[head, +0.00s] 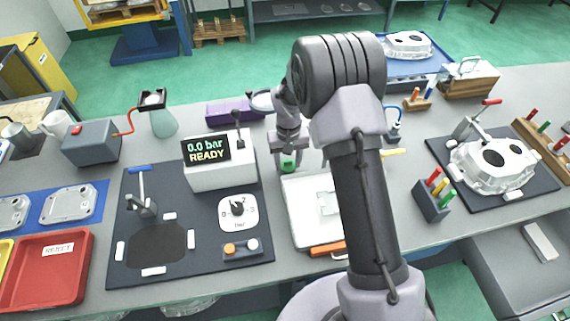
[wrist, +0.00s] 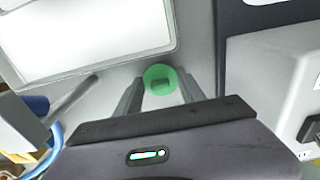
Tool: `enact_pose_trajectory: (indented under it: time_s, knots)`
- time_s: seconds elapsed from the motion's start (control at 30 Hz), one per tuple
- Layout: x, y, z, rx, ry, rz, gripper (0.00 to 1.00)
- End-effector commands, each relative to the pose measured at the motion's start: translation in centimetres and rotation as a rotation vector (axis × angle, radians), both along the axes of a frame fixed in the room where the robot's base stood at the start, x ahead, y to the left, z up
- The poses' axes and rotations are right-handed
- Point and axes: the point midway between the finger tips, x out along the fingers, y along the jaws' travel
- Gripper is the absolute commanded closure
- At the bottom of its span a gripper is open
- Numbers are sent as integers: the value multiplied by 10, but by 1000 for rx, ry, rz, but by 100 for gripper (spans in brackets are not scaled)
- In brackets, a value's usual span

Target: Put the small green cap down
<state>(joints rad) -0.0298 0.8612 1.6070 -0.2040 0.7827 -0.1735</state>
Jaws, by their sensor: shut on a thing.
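The small green cap (wrist: 160,79) is between the two fingertips of my gripper (wrist: 161,90) in the wrist view. It shows as a round green disc with a darker patch in the middle. In the head view the green cap (head: 287,167) is at the lower end of my gripper (head: 288,158), which points down at the grey bench beside the white tray. My gripper is shut on the cap. I cannot tell whether the cap touches the bench.
The white tray (head: 297,236) lies just in front of the gripper. The READY display box (head: 222,176) stands close on the left, on a dark mat (head: 190,268). A purple box (head: 232,111) lies behind. Bare grey bench (wrist: 205,45) shows beside the cap.

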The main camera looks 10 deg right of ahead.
Motion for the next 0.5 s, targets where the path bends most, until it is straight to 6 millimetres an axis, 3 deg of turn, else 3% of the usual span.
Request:
enact_pose_trajectory:
  time_s: [0.03, 0.37, 0.4, 0.5]
  knots:
    - [0, 0, -8, 0, 0, 0, 90]
    - [0, 0, -11, 0, -1, 0, 90]
    - [0, 0, -10, 0, -1, 0, 46]
    - [0, 0, -10, 0, -1, 0, 32]
